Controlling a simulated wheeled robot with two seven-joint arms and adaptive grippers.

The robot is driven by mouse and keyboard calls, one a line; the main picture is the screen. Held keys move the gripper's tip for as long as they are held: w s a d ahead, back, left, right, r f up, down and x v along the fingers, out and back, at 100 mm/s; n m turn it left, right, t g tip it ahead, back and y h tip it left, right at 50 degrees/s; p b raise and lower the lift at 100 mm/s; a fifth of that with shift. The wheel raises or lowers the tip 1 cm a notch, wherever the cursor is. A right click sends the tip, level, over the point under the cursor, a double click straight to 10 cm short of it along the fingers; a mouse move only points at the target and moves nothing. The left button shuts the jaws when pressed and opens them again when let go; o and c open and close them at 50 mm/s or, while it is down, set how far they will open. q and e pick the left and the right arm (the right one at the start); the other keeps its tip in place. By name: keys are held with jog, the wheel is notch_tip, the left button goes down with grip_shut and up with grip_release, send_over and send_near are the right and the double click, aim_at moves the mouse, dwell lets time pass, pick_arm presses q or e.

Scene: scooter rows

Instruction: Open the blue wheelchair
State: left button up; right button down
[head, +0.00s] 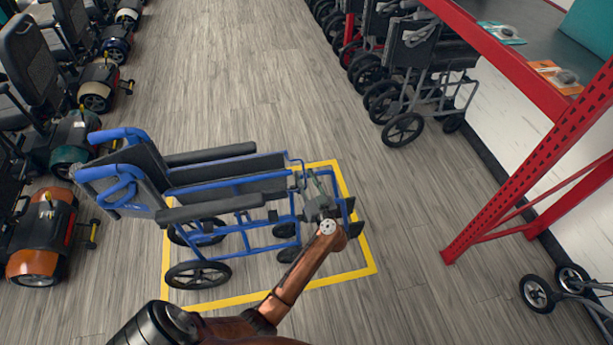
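The blue wheelchair (245,190) stands upright on the floor inside a yellow outlined square. It has a blue frame, black armrests and a dark backrest at the left; its footrests point right. The two armrests are fairly close together, with dark seat material between them. I cannot tell how far the frame is spread. My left gripper (316,202) is at the wheelchair's front end, by the footrests, and overlaps the front tubes. I cannot tell whether it touches them, and its fingers are not clear. My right gripper is not in view.
The yellow floor outline (370,270) surrounds the wheelchair. Mobility scooters (45,235) line the left side. Folded grey wheelchairs (405,85) stand at the upper right. A red shelf rack (500,205) and a small-wheeled walker (565,290) are at the right. The central aisle is clear.

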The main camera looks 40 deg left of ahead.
pick_arm(q)
jog(key=shift+w+a, duration=0.2)
jog(key=shift+a, duration=0.1)
grip_shut()
dwell(0.6)
